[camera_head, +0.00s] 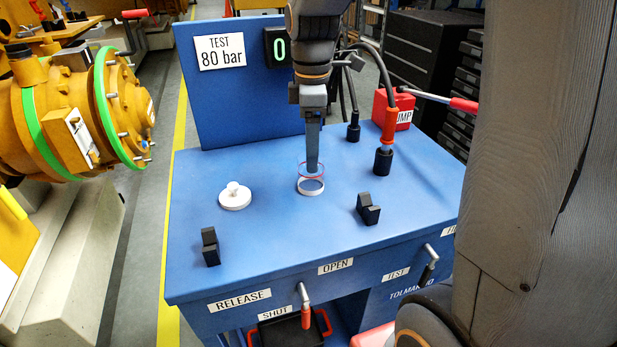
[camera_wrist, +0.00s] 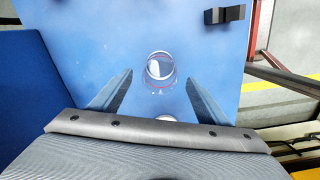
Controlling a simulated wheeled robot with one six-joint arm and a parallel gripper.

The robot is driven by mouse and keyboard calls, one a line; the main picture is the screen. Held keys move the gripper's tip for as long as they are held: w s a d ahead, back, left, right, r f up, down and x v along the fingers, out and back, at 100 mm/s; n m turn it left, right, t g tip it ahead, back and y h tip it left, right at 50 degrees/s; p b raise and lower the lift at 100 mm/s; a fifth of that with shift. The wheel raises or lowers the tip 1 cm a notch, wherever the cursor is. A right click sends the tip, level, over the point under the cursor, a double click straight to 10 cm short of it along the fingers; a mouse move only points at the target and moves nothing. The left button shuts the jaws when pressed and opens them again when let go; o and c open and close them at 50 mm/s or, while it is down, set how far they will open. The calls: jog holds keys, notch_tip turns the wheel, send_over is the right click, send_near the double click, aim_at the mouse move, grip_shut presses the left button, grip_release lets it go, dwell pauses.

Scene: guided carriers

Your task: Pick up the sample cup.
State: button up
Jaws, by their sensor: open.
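The sample cup (camera_head: 311,184) is a small clear cup with a red line round it and a pale base. It stands upright on the blue bench top. In the wrist view the cup (camera_wrist: 160,67) shows from above, just ahead of and between the fingertips. My gripper (camera_head: 313,170) points down at the cup, and in the head view its finger overlaps the cup's rim. In the wrist view my gripper (camera_wrist: 161,77) is open, with a finger on either side and nothing held. I cannot tell whether a finger touches the cup.
A white knobbed lid (camera_head: 235,197) lies left of the cup. Black blocks (camera_head: 209,246) (camera_head: 368,209) stand nearer the front. A black-and-red hose fitting (camera_head: 384,158) and a red pump box (camera_head: 394,110) are at right. A blue upright panel (camera_head: 235,100) stands behind.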

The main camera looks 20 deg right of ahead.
aim_at(312, 175)
jog(key=shift+s+d+f+p, duration=0.1)
jog(key=shift+f+p, duration=0.35)
jog(key=shift+f, duration=3.55)
jog(key=c, duration=1.2)
